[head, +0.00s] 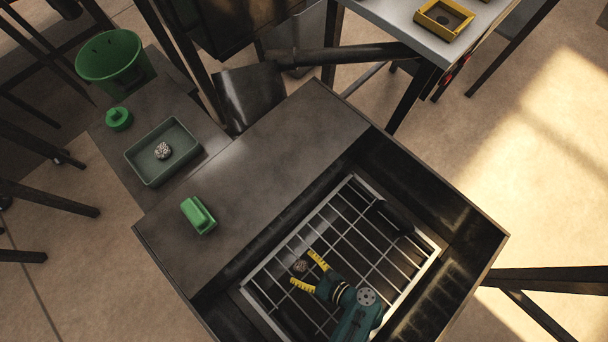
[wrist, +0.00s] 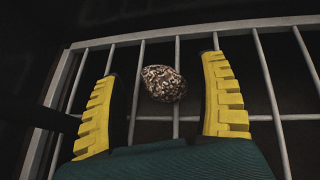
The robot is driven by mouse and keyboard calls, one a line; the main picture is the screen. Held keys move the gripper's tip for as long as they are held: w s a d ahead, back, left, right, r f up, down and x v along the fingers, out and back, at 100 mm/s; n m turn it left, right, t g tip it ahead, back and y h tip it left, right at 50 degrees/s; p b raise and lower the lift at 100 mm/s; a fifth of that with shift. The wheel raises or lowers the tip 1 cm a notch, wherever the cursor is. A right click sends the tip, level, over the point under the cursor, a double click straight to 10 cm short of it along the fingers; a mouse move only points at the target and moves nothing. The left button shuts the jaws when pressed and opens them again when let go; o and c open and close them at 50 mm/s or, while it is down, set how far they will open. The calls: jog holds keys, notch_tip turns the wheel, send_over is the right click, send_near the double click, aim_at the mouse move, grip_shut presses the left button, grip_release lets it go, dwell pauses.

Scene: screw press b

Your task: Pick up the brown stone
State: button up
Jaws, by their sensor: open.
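The brown stone (head: 300,265) lies on the metal grate inside the dark open box. In the wrist view the stone (wrist: 164,83) is speckled brown and pale, and rests on a bar of the grate. My gripper (head: 303,271) is open, with its yellow fingers on either side of the stone. In the wrist view my gripper (wrist: 160,95) shows a clear gap between each finger and the stone, wider on the left.
The grate (head: 352,178) sits below the dark box walls (head: 440,165). A green tray (head: 135,160) holds another speckled stone (head: 163,151). A green bucket (head: 110,55) and small green lid-like object (head: 119,119) stand at upper left.

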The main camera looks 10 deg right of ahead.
jog(key=shift+w+a+f, duration=0.3)
jog(key=shift+w+a, duration=0.15)
jog(key=shift+a, duration=0.05)
jog(key=shift+s, duration=0.1)
grip_shut()
